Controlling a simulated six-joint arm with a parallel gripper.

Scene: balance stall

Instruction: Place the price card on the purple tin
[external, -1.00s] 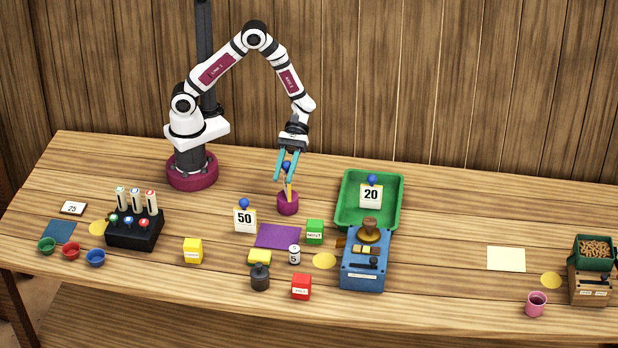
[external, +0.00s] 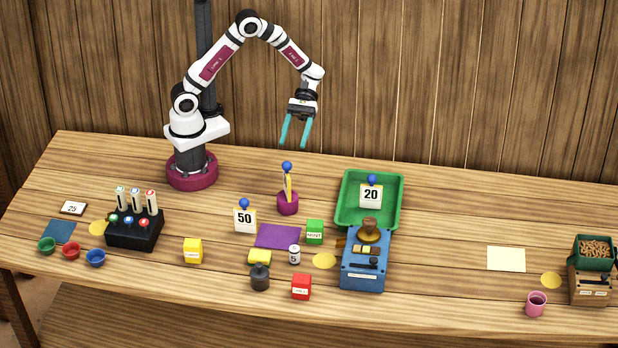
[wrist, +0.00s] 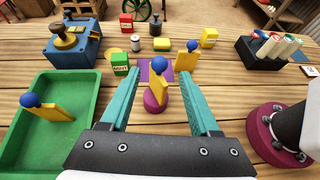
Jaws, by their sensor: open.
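A price card (external: 287,184) with a blue knob on top stands upright on the purple tin (external: 288,204), behind the purple mat. It is edge-on in the external view, so its number cannot be read. In the wrist view the card (wrist: 161,90) and the tin (wrist: 154,103) show between and beyond my fingers. My gripper (external: 295,143) is open and empty, its teal fingers above the card and apart from it. Another card marked 50 (external: 245,219) stands left of the purple mat (external: 278,236). A card marked 20 (external: 371,196) stands at the green tray.
The green tray (external: 346,217) and blue box (external: 363,277) stand right of the tin. A green block (external: 314,232) is near the mat, with yellow and red blocks in front. A black marker holder (external: 134,236) is at left. The table right of the tray is mostly clear.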

